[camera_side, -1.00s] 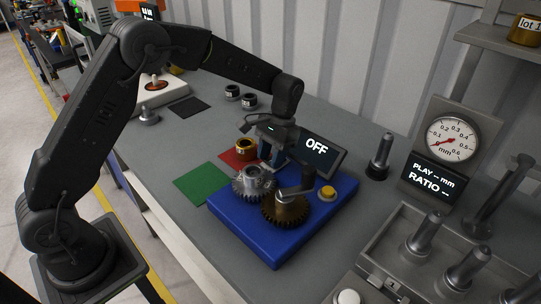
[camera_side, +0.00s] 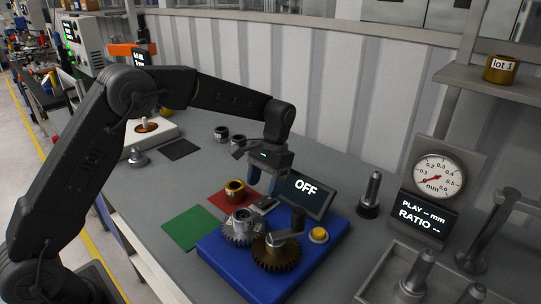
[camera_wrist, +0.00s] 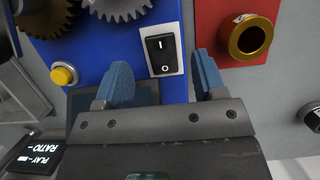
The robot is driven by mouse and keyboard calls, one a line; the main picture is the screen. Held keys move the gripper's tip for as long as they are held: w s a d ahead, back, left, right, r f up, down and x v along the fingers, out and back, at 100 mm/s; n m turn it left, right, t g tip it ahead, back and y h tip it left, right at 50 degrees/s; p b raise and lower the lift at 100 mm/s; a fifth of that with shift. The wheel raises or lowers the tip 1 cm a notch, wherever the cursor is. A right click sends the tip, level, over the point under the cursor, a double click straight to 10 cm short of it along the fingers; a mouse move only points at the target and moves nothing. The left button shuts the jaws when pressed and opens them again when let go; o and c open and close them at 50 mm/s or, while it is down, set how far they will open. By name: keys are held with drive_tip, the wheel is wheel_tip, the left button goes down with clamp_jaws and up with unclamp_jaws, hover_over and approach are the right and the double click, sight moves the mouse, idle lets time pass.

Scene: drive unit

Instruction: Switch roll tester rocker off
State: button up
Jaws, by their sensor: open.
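The black rocker (camera_wrist: 162,52) sits in a white frame on the blue base, marked I at the top and O at the bottom in the wrist view. I cannot tell from its shape which end is pressed. It also shows in the side view (camera_side: 265,203), below my gripper. The display (camera_side: 307,190) behind it reads OFF. My gripper (camera_wrist: 163,82) is open and empty, its blue fingers apart on either side of the rocker's lower end in the picture. In the side view my gripper (camera_side: 264,184) hangs above the base, apart from the rocker.
The blue base (camera_side: 225,262) carries a steel gear (camera_side: 238,232), a brass gear (camera_side: 275,257) with a crank, and a yellow button (camera_side: 318,235). A brass ring (camera_side: 235,190) stands on the red mat. The green mat (camera_side: 190,227) is empty. A dial gauge (camera_side: 436,178) stands right.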

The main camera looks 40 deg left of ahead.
drive_tip(key=v, duration=0.9)
drive_tip(key=shift+r, duration=0.35)
drive_tip(key=shift+r, duration=0.1)
